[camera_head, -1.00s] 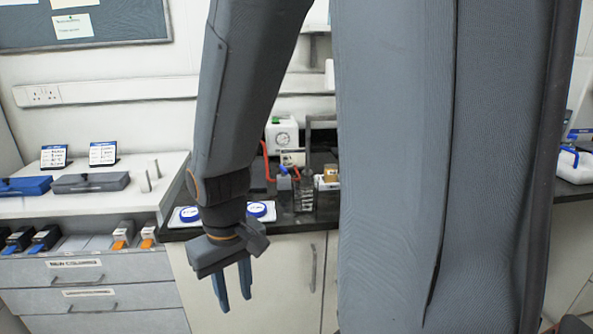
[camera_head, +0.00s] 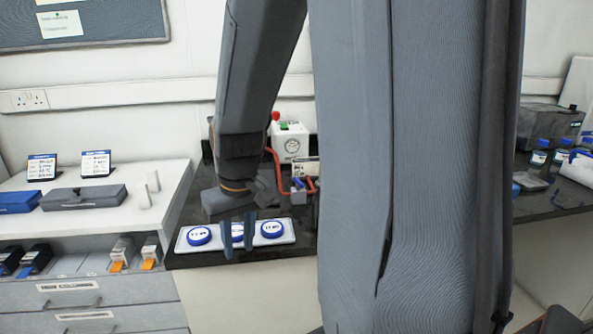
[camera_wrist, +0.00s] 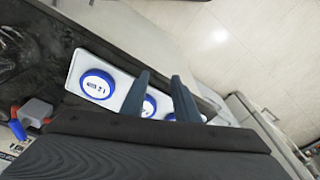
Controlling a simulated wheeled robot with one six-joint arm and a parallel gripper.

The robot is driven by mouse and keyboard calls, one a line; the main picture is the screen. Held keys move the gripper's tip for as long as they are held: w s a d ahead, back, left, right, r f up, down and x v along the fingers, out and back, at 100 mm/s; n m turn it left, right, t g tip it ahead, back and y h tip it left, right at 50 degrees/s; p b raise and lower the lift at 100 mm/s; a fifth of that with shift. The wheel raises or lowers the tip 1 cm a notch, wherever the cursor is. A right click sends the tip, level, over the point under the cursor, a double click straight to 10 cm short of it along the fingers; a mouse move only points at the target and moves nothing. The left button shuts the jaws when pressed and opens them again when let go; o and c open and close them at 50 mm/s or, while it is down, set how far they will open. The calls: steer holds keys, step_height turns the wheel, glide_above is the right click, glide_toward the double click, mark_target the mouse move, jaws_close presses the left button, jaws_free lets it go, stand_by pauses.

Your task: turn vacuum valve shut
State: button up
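What looks like the vacuum valve, a small grey body with a blue handle (camera_head: 299,184), sits on the dark bench top by a red hose (camera_head: 279,172). In the wrist view a grey body with a blue and red part (camera_wrist: 18,128) shows at the lower left, probably the same valve. My gripper (camera_head: 239,254) points down in front of the bench's tray, left of the valve and apart from it. In the wrist view its two fingers (camera_wrist: 160,77) stand apart with nothing held between them.
A white tray (camera_head: 186,246) with blue-rimmed round lids lies near the bench's front edge, behind the fingers. A white pump box (camera_head: 289,143) with a gauge stands behind the valve. A drawer unit with cases (camera_head: 84,197) is at left. Bottles (camera_head: 537,158) stand at right.

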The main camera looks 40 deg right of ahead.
steer(key=w+d+r+m+t+p, duration=0.1)
steer(key=w+d+r, duration=0.25)
steer(key=d, duration=0.35)
steer(key=w+d+r+m+t, duration=0.1)
steer(key=w+d+r, duration=0.1)
steer(key=d+r, duration=0.35)
steer(key=h+p, duration=0.1)
glide_toward(299, 180)
steer(key=shift+t, duration=0.3)
steer(key=p+x, duration=0.1)
steer(key=x, duration=0.6)
steer(key=shift+f, duration=0.35)
steer(key=shift+s, duration=0.1)
jaws_close()
